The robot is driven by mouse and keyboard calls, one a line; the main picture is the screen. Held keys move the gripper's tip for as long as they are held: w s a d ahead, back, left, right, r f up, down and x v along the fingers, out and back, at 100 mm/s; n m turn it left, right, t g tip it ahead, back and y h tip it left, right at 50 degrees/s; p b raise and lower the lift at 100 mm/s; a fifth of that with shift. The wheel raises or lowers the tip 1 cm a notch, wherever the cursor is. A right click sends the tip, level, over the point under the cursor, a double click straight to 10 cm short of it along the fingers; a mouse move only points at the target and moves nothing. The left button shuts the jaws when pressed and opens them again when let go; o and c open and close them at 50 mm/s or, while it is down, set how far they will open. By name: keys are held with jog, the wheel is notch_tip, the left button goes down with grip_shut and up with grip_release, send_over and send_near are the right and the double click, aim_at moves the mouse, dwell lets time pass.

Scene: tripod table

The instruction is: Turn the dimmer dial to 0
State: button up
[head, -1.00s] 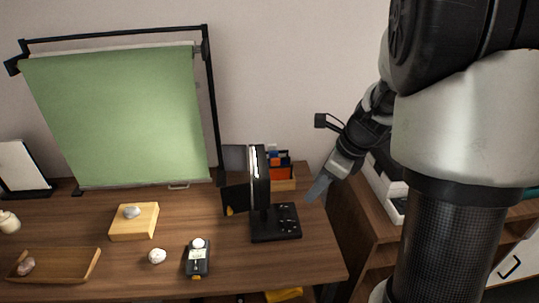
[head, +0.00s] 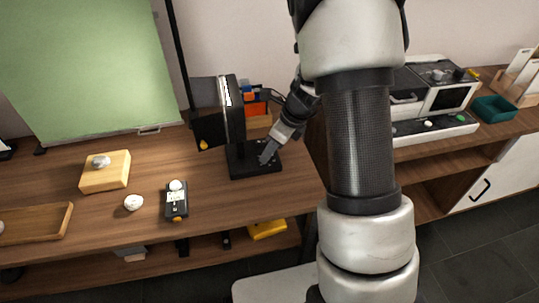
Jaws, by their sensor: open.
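A black light panel (head: 232,110) stands upright on a flat black base (head: 253,172) on the wooden table. In the earlier view small pale marks showed on top of this base; now the dimmer dial itself is too small or hidden to make out. My gripper (head: 266,157) reaches down from the upper right over the right part of the base. Its tips are at or just above the base top; I cannot tell whether they touch anything. The gripper is open, and nothing shows held in it.
A handheld meter (head: 176,201), a white ball (head: 133,202) and a wooden block (head: 105,173) with a grey stone stand left of the base. An organizer (head: 255,113) is behind it. A green backdrop (head: 85,65) stands at the left. A lower cabinet (head: 440,175) is at the right.

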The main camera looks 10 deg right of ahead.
jog(key=shift+x, duration=0.75)
grip_shut()
